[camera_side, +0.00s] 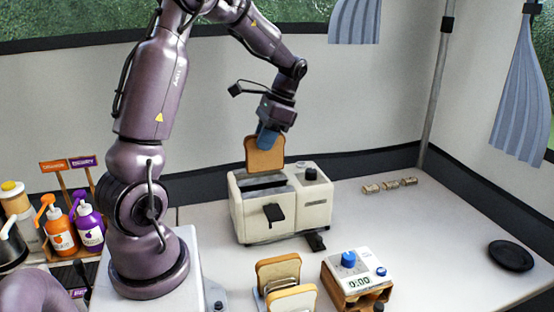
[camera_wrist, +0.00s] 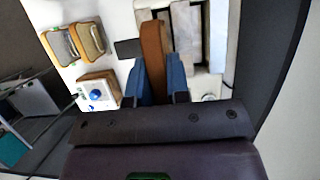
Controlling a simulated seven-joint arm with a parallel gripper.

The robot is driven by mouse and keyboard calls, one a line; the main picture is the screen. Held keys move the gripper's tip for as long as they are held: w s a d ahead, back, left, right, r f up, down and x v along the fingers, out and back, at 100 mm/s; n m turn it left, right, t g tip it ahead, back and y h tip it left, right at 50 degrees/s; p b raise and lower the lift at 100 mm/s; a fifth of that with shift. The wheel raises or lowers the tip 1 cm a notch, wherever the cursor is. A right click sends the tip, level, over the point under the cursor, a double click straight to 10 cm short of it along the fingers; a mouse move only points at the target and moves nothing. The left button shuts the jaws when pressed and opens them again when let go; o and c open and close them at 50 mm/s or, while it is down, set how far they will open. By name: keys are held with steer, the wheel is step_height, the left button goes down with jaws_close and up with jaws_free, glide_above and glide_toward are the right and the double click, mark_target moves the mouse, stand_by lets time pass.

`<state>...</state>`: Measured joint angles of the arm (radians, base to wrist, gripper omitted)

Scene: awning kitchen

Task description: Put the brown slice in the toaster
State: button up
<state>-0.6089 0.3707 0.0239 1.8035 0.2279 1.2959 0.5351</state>
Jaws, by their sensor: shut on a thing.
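A slice of bread with a brown crust, the brown slice (camera_side: 265,156), is held upright by my gripper (camera_side: 268,138) just above the cream toaster (camera_side: 312,212). In the side view its lower edge is close to the toaster's slot opening; I cannot tell whether it has entered the slot. In the wrist view the brown slice (camera_wrist: 155,48) is between the blue fingers of my gripper (camera_wrist: 159,85), with the toaster (camera_wrist: 218,35) behind it. The toaster's dark lever (camera_side: 274,213) is on its front.
A rack with slices (camera_side: 279,272) and a timer box (camera_side: 347,276) stand in front of the toaster. A black plate (camera_side: 511,255) lies at the right. Sauce bottles (camera_side: 60,232) stand at the left. The table's right side is mostly clear.

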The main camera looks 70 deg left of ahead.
mark_target(264, 170)
steer(key=shift+a+f, duration=0.1)
steer(key=shift+f, duration=4.2)
steer(key=o, duration=1)
steer(key=shift+o, duration=0.2)
steer(key=shift+r, duration=0.15)
steer(key=shift+r, duration=3.4)
